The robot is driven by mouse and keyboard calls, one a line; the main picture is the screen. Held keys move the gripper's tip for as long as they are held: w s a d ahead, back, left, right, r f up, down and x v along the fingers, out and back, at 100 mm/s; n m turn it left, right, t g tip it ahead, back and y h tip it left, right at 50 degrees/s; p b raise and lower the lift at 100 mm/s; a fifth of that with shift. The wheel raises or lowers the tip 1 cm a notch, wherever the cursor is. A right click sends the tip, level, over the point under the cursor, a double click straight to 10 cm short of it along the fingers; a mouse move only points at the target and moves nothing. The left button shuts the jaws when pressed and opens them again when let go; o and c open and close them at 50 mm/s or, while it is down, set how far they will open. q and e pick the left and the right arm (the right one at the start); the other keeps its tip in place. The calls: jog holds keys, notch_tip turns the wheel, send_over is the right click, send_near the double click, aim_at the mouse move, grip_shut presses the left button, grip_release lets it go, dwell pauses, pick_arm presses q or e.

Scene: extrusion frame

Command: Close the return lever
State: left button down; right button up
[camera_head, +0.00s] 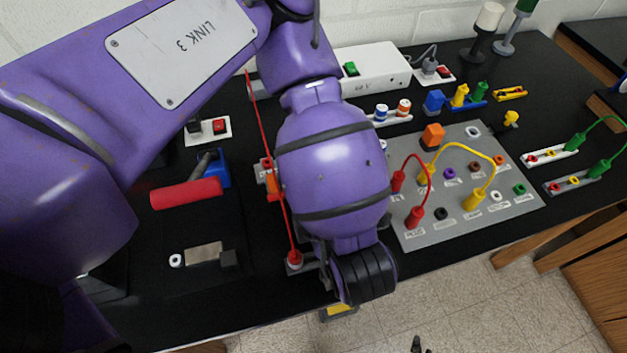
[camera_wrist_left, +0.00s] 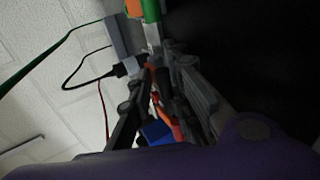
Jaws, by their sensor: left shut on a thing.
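My left gripper (camera_wrist_left: 162,62) shows in the left wrist view, its two dark fingers close together at the tips. It is shut on a small greyish piece that I cannot identify for certain. A green part (camera_wrist_left: 150,10) with a pale stem lies just beyond the tips, beside an orange part (camera_wrist_left: 133,8). In the head view my purple left arm hides that gripper and what it holds. I cannot tell which part is the return lever. A small dark shape at the lower edge may be my right gripper (camera_head: 417,345); its jaws are unclear.
A red-handled blue device (camera_head: 187,193) lies left of my arm. A grey panel (camera_head: 470,222) with sockets and red and yellow cables lies to the right. A taut red line (camera_head: 262,125) runs beside my arm. The table's front edge is close below my wrist.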

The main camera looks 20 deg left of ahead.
pick_arm(q)
jog(key=shift+s+f, duration=0.15)
jog(key=shift+f, duration=0.1)
jog(key=c, duration=1.7)
grip_release()
jog(key=shift+o, duration=0.7)
jog(key=shift+r, duration=0.1)
jog(key=v, duration=1.1)
jog(key=shift+s+d+r, duration=0.2)
jog(key=shift+r, duration=0.15)
